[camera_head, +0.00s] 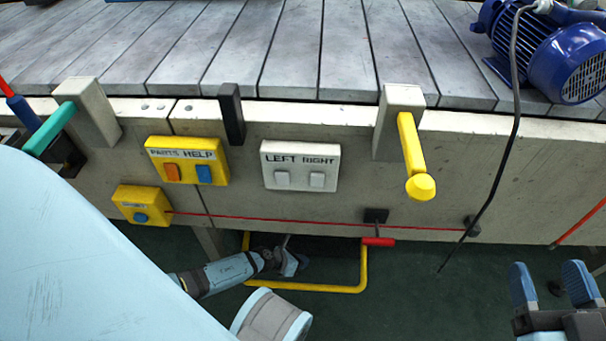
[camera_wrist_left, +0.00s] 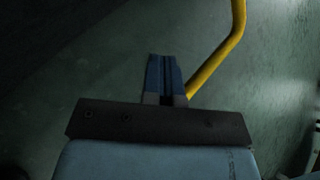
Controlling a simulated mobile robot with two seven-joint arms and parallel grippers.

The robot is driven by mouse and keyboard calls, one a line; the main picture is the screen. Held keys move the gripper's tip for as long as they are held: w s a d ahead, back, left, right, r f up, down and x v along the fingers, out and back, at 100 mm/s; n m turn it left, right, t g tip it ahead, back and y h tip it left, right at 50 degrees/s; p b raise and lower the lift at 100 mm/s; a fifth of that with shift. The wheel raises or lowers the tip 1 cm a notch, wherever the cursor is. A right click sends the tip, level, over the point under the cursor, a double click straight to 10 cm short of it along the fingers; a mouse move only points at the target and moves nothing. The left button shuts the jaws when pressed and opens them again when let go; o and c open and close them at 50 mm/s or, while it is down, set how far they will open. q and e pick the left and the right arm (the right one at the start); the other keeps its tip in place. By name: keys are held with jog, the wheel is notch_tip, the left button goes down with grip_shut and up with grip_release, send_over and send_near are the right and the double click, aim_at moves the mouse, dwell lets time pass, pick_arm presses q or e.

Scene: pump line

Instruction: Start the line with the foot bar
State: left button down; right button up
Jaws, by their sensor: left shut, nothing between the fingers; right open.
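The foot bar (camera_head: 318,289) is a yellow U-shaped tube hanging low under the front of the line. My left gripper (camera_head: 294,259) is down inside the outline of this bar, behind its lower rail in the head view. In the left wrist view, the left gripper (camera_wrist_left: 163,72) is shut and empty, with the yellow bar (camera_wrist_left: 237,30) passing to its right. I cannot tell whether the gripper touches the bar. My right gripper (camera_head: 552,284) is open and empty at the lower right, apart from the bar.
A red pull cord (camera_head: 330,223) and a red-handled lever (camera_head: 378,241) sit just above the bar. A yellow button box (camera_head: 187,160), a white left/right box (camera_head: 300,166) and a yellow handle (camera_head: 411,150) are on the front panel. A black cable (camera_head: 513,130) hangs at right.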

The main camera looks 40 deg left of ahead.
pick_arm(q)
jog(key=shift+w+a+f, duration=0.1)
jog(key=shift+w+f, duration=0.1)
jog(key=shift+f, duration=0.7)
dwell(0.6)
jog(key=shift+w+d+f, duration=0.1)
jog(key=shift+d+f, duration=0.05)
jog(key=shift+d, duration=0.1)
dwell(0.6)
jog(key=shift+s+d+r+p, duration=0.1)
jog(key=shift+s+r+p, duration=0.1)
jog(key=shift+r+p, duration=0.55)
jog(key=shift+s+d+r+p, duration=0.1)
jog(key=shift+s+r+p, duration=0.1)
jog(key=shift+r+p, duration=0.5)
jog(key=shift+s+d+r+p, duration=0.1)
jog(key=shift+s+r+p, duration=0.1)
jog(key=shift+r+p, duration=0.55)
jog(key=r+p, duration=0.3)
jog(key=s+r+p, duration=0.1)
jog(key=shift+d+r+p, duration=0.25)
jog(key=shift+r+p, duration=0.1)
